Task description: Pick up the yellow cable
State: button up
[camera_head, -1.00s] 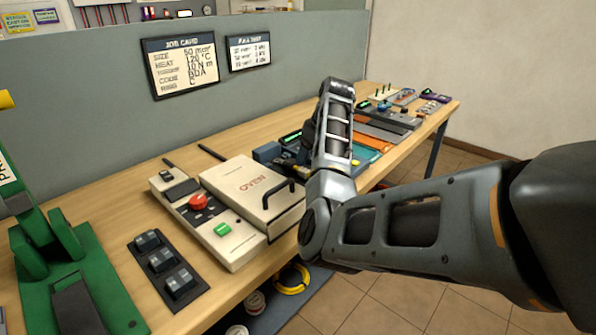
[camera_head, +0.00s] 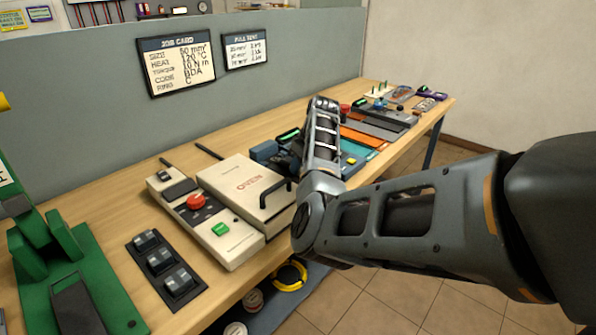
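A yellow cable (camera_head: 290,276) lies coiled on the dark lower shelf (camera_head: 310,292) under the front edge of the bench. Part of the coil is cut off from view by the bench edge. My arm reaches in from the right, bends in front of the bench edge and points up and away over the bench. My gripper cannot be made out; the far end of my arm hides it. The coil lies below and slightly left of the bend in my arm, with nothing of mine seen touching it.
Round spools (camera_head: 252,299) sit left of the coil on the shelf. Above, the wooden bench (camera_head: 125,205) carries a white oven (camera_head: 250,190), a control box (camera_head: 205,222), a green press (camera_head: 75,275) and coloured trays (camera_head: 362,137). The tiled floor (camera_head: 400,300) at right is clear.

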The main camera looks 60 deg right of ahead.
grip_shut()
jog(key=shift+r, duration=0.15)
jog(key=shift+r, duration=0.65)
jog(key=r, duration=0.1)
jog(key=r+b, duration=0.1)
jog(key=shift+s+d+r, duration=0.2)
jog(key=shift+r, duration=0.2)
jog(key=s+d+r+b, duration=0.1)
jog(key=s+d+r, duration=0.1)
jog(key=s+r, duration=0.4)
jog(key=s, duration=0.5)
jog(key=shift+d+r, duration=0.3)
jog(key=shift+r, duration=0.05)
